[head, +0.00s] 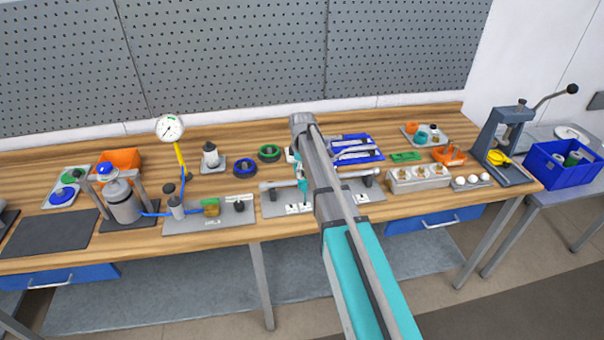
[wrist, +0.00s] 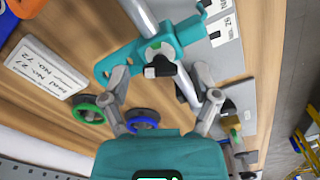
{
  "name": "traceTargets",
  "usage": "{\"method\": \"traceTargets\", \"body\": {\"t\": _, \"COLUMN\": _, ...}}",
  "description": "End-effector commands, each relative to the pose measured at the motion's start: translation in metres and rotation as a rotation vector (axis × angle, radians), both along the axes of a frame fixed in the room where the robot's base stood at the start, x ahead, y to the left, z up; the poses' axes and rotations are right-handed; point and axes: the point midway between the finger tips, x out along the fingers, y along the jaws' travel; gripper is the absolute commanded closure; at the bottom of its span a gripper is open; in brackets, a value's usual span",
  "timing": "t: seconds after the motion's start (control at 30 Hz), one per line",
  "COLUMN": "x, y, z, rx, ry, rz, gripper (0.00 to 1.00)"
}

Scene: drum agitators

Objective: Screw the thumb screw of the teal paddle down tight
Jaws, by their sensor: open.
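The teal paddle (wrist: 128,57) sits on a grey shaft (wrist: 140,15) in the wrist view, with arms reaching to both sides of its hub. Its black thumb screw (wrist: 160,68) sticks out of the hub toward my gripper. My gripper (wrist: 163,76) is open, with one finger on each side of the thumb screw and nothing held between them. I cannot tell how far the screw is threaded in. In the head view, the teal paddle (head: 302,168) is partly hidden behind my arm, and my gripper cannot be made out there.
The shaft lies across a grey plate (head: 272,206) with white labels. A blue tray (head: 374,141) is to the right. A dial gauge (head: 170,128) stands at the left.

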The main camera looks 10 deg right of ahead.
Motion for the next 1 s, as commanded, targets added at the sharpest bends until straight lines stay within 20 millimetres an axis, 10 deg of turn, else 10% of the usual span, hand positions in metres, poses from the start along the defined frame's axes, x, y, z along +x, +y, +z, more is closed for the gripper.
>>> {"method": "traceTargets", "body": {"t": 0.4, "x": 0.0000, "y": 0.0000, "z": -0.0022, "rx": 0.000, "ry": 0.000, "rz": 0.000, "gripper": 0.21}}
{"method": "traceTargets", "body": {"t": 0.83, "x": 0.0000, "y": 0.0000, "z": -0.0023, "rx": 0.000, "ry": 0.000, "rz": 0.000, "gripper": 0.99}}
{"method": "traceTargets", "body": {"t": 1.0, "x": 0.0001, "y": 0.0000, "z": -0.0023, "rx": 0.000, "ry": 0.000, "rz": -0.004, "gripper": 1.00}}
